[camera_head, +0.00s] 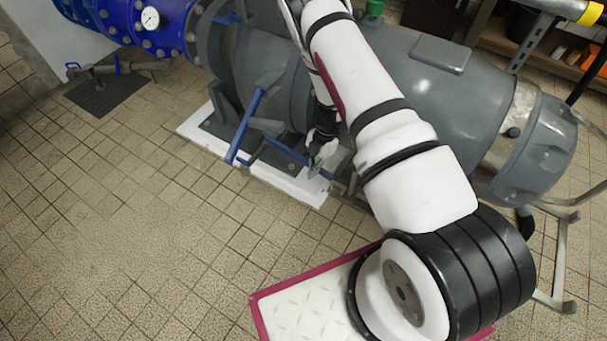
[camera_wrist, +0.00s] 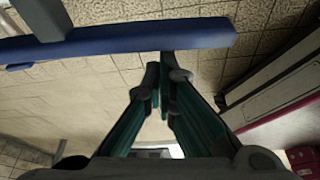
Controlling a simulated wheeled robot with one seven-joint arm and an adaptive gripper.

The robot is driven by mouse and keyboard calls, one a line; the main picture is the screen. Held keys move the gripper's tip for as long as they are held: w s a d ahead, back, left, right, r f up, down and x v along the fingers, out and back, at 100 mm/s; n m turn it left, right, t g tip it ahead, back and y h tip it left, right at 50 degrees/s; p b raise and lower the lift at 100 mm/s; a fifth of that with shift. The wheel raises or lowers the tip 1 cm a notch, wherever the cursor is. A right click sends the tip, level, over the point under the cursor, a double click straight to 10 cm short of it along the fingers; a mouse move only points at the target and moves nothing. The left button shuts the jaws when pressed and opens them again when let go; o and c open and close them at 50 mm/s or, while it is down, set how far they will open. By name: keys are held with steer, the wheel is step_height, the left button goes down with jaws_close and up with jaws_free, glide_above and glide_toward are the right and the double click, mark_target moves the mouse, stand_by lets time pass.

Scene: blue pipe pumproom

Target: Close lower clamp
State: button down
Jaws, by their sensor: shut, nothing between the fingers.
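Several blue clamp levers sit on the grey tank. A long blue lever (camera_head: 243,127) sticks out from the tank's lower side, slanting down left. A lower blue bar (camera_head: 285,153) runs near the tank's foot toward my gripper (camera_head: 318,165). I cannot tell surely which belongs to the lower clamp. In the wrist view a blue bar (camera_wrist: 110,40) crosses the top, and my gripper (camera_wrist: 164,68) has its fingertips together at its lower edge. They look very close to it; contact is not clear. The gripper is shut and empty. My arm hides part of the tank.
The grey tank (camera_head: 430,85) stands on a white plinth (camera_head: 308,190). Blue piping with a gauge (camera_head: 150,18) is at the upper left. A metal tube leg (camera_head: 555,285) stands at the right. The tiled floor (camera_head: 130,220) on the left is clear.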

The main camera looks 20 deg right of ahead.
steer(key=shift+w+d, duration=0.15)
steer(key=shift+d, duration=0.4)
step_height(320, 180, up, 9)
steer(key=p, duration=0.5)
steer(key=shift+s+a+r, duration=0.2)
steer(key=shift+a, duration=0.1)
